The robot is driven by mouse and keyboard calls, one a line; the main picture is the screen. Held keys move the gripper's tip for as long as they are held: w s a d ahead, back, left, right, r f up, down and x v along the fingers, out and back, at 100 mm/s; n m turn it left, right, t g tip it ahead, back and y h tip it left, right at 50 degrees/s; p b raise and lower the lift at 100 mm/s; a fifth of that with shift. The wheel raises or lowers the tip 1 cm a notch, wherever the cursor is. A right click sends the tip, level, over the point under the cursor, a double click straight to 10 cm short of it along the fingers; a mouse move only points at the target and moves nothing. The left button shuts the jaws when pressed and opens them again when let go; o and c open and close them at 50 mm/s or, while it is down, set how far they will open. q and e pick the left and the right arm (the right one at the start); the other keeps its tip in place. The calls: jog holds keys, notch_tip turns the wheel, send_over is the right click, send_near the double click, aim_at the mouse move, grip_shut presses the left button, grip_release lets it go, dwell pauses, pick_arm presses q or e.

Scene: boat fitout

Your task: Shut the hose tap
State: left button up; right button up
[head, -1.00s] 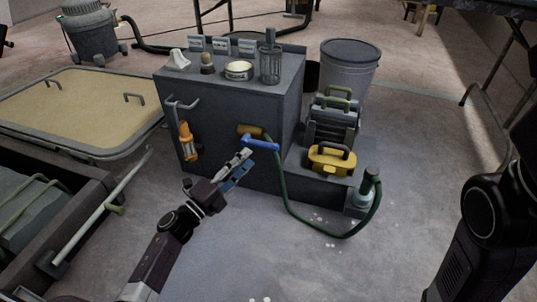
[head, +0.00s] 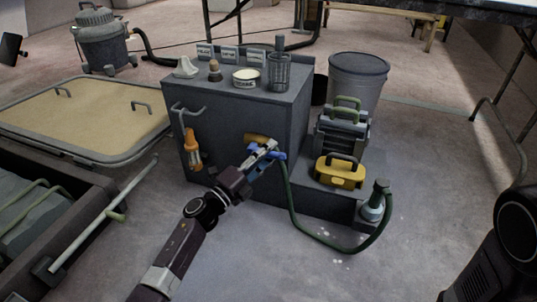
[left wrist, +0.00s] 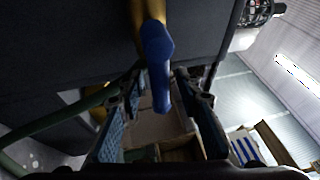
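The hose tap has a brass body (head: 255,138) on the front of the grey cabinet and a blue lever handle (head: 280,155). The green hose (head: 292,208) hangs from it and loops down to the floor. My left gripper (head: 267,150) is at the tap and hides part of the handle. In the left wrist view the blue handle (left wrist: 157,62) reaches in between the two fingers of my left gripper (left wrist: 161,84), which are apart, with gaps seen beside the handle. My right arm shows at the right edge, but its gripper is out of view.
The grey cabinet (head: 222,140) carries small items and a wire basket (head: 280,72). An orange-handled tool (head: 192,148) hangs left of the tap. A yellow case (head: 339,173) and a grey bin (head: 357,80) stand to the right. Open floor lies in front.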

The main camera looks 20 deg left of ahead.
pick_arm(q)
grip_shut()
